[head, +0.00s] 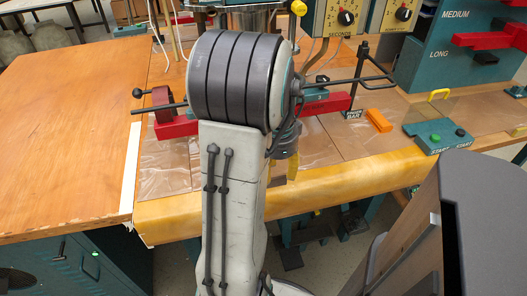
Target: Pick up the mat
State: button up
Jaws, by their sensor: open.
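A thin, clear, brownish sheet, which looks like the mat (165,172), lies flat on the wooden bench around the red bar. My arm covers its middle, and I cannot tell whether the sheet to the right is the same piece. My gripper (280,178) is mostly hidden behind my arm. Its yellow fingers show near the bench's padded front edge, open. I see nothing held between them, and I cannot tell whether they touch the sheet.
A red welding bar (175,129) with black rods crosses the bench. An orange block (378,121) and a teal start-button box (438,137) stand to the right. Dial controls (345,17) hang above. The wooden tabletop (65,140) at left is clear.

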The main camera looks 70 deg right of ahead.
jog(key=shift+w+f+b, duration=0.15)
jog(key=shift+f+b, duration=0.2)
jog(key=shift+f, duration=1.6)
jog(key=shift+o, duration=0.4)
grip_shut()
